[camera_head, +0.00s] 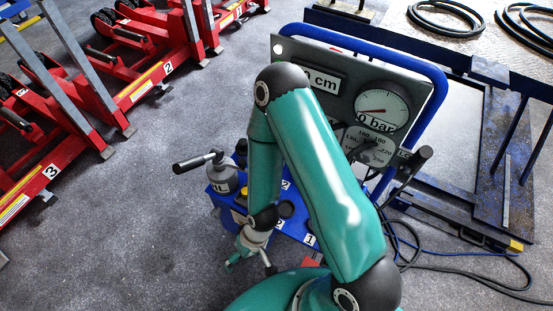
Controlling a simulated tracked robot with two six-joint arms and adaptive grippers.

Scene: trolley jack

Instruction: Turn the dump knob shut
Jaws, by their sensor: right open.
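A blue hydraulic unit (226,203) stands on the floor, mostly behind my right arm. A dark round knob (287,210) shows on its top near the labels 2 and 1. I cannot tell for sure that it is the dump knob. A grey cylinder (222,180) with a black-handled lever (193,164) rises at the unit's left. My right gripper (250,264) points down at the front left of the unit, its fingers spread and nothing seen between them. Whether it touches anything is unclear. My left gripper is not in view.
A grey panel (405,80) in a blue tube frame carries a gauge (382,108) and a "cm" display (325,80). Another black handle (412,162) sticks out at right. Hoses (480,257) lie at right. Red jacks (110,85) stand at upper left. Floor at lower left is clear.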

